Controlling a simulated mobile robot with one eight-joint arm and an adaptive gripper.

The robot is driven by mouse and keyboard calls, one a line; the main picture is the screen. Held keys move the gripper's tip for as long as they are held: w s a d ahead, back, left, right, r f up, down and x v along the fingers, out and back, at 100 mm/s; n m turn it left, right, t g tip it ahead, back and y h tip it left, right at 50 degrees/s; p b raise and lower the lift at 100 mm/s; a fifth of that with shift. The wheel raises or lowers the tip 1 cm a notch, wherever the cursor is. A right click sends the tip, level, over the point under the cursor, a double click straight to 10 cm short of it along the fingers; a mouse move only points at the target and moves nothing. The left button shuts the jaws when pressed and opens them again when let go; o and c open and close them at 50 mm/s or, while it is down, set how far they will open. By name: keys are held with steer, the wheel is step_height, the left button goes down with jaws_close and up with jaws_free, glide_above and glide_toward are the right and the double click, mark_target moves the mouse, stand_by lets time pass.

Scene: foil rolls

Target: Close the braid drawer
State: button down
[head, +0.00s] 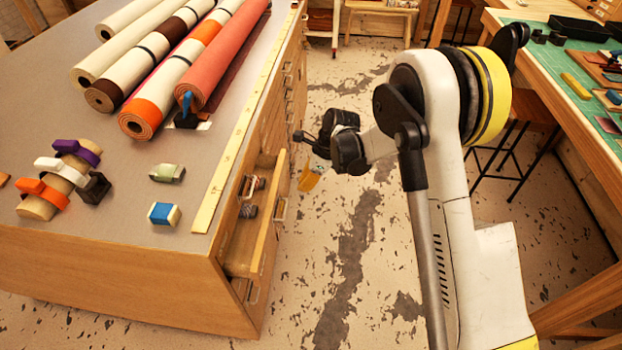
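A wooden drawer (262,242) stands pulled out from the right side of the large cabinet (125,275). Its open top shows a red-and-white item (252,186) and a dark spool-like item (248,211) inside. Metal handles (281,208) are on its outer face. My gripper (306,160) hangs beyond the drawer's far end, slightly to its right, and appears apart from it. Black parts and a yellow piece show at the end of my arm. The fingertips are small and partly hidden, so their opening is unclear. Any braid marking is not readable.
Foil rolls (172,85) lie on the cabinet top, with a yellow ruler (240,140) along its right edge. Small blocks (164,214) and clamps sit near the front. A workbench (575,95) and stool (512,140) stand right. The floor between is clear.

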steer(key=a, duration=0.1)
steer(key=a+f+b, duration=0.1)
steer(key=a, duration=0.1)
steer(key=a+f+b, duration=0.1)
steer(key=shift+w+a+f, duration=0.15)
steer(key=shift+w+a, duration=0.05)
steer(key=shift+a, duration=0.2)
